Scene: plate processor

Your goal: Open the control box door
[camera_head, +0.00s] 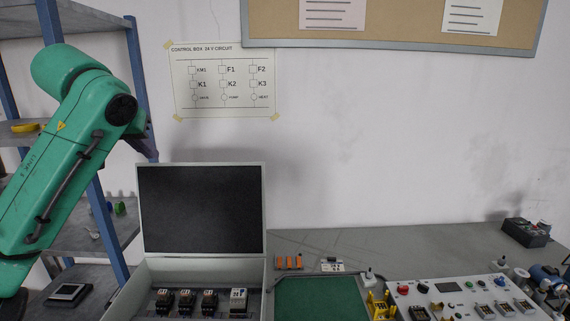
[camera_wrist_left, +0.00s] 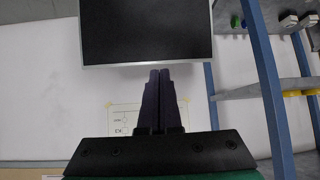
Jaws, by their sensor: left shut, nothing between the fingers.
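The control box (camera_head: 190,272) stands on the bench with its door (camera_head: 201,166) raised, standing up from the back of the box. The door's dark inner face shows, and it also shows in the left wrist view (camera_wrist_left: 146,65), upside down. Several relays (camera_head: 186,300) sit inside the open box. My left gripper (camera_head: 152,152) is above and left of the door's upper left corner, partly hidden by its own arm. In the left wrist view its two dark fingers (camera_wrist_left: 160,72) are together and empty, pointing toward the door's edge. My right gripper is not seen.
A blue-posted shelf (camera_head: 108,220) stands left of the box. A green mat (camera_head: 318,298) and a control panel (camera_head: 470,300) lie to the right. A dark device (camera_head: 526,233) is at the far right. The rear bench between is mostly clear.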

